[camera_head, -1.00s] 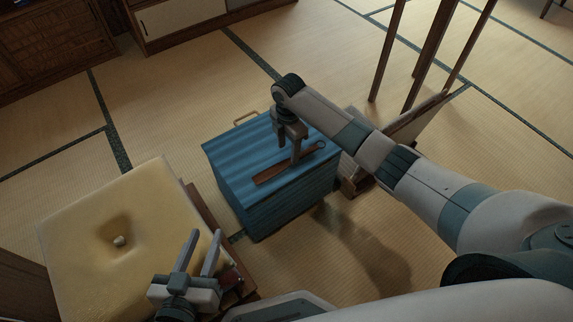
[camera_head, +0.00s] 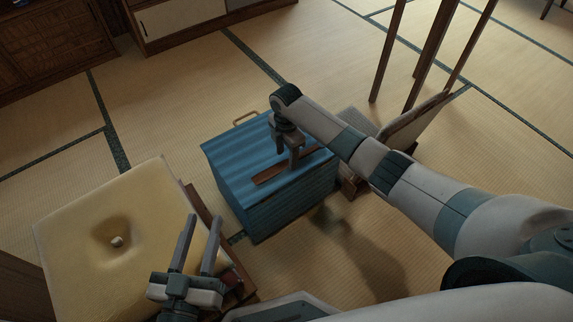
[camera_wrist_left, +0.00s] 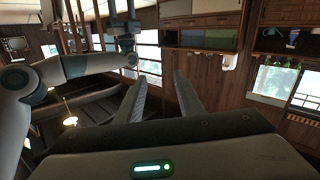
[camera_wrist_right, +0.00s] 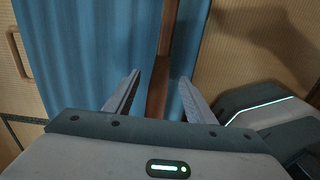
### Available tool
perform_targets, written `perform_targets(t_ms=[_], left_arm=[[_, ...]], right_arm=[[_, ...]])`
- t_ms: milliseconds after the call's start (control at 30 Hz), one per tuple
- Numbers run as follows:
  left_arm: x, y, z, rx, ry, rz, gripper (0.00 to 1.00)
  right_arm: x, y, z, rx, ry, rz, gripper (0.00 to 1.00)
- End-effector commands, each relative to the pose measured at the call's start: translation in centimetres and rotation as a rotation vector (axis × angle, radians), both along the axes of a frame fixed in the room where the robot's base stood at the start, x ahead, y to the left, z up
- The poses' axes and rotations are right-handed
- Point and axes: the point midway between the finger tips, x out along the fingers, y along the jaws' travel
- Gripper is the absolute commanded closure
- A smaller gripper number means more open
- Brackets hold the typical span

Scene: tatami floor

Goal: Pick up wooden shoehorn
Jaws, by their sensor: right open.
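The wooden shoehorn (camera_head: 271,175) is a long brown strip lying flat on a blue cloth-covered box (camera_head: 225,167). My right gripper (camera_head: 288,160) is over the middle of the shoehorn, pointing down, and hides part of it. In the right wrist view the shoehorn (camera_wrist_right: 167,35) runs between the two open fingers (camera_wrist_right: 158,85), with gaps on both sides. I cannot tell how far above the cloth the fingertips are. My left gripper (camera_head: 201,220) is open and empty, away from the box at the lower left; its spread fingers (camera_wrist_left: 160,80) also show in the left wrist view.
A yellow cushion (camera_head: 75,225) with a small pale object (camera_head: 117,241) in its dent lies left of the box. A chair-like grey seat (camera_head: 415,118) stands right of the box, under my right arm. Tatami floor (camera_head: 180,110) is open behind the box.

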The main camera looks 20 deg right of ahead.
Motion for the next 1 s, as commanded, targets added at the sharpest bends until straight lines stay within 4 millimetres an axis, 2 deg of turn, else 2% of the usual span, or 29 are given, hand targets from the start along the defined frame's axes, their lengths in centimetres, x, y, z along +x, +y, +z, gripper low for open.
perform_targets(t_ms=[33, 200, 733, 767, 933, 1000], left_arm=[[0.0, -0.1, 0.3, -0.008, -0.027, 0.0, 0.66], [-0.2, -0.3, 1.6, -0.029, -0.089, 0.0, 0.66], [-0.2, -0.3, 2.0, -0.034, -0.102, 0.001, 0.66], [-0.2, -0.3, 2.0, -0.034, -0.102, 0.001, 0.66], [-0.2, -0.4, 2.0, -0.035, -0.103, 0.001, 0.66], [-0.2, -0.4, 2.0, -0.035, -0.103, 0.001, 0.66]], right_arm=[[-0.1, 0.0, -0.8, 0.0, 0.001, 0.0, 0.5], [-0.1, 0.0, -1.7, -0.001, 0.001, 0.0, 0.5], [0.0, 0.0, -1.8, -0.001, 0.0, 0.0, 0.5], [0.0, 0.0, -1.8, -0.001, 0.0, 0.0, 0.52], [0.0, 0.0, -1.8, -0.001, 0.0, 0.0, 0.93], [0.0, 0.0, -1.8, -0.001, 0.0, 0.0, 0.94]])
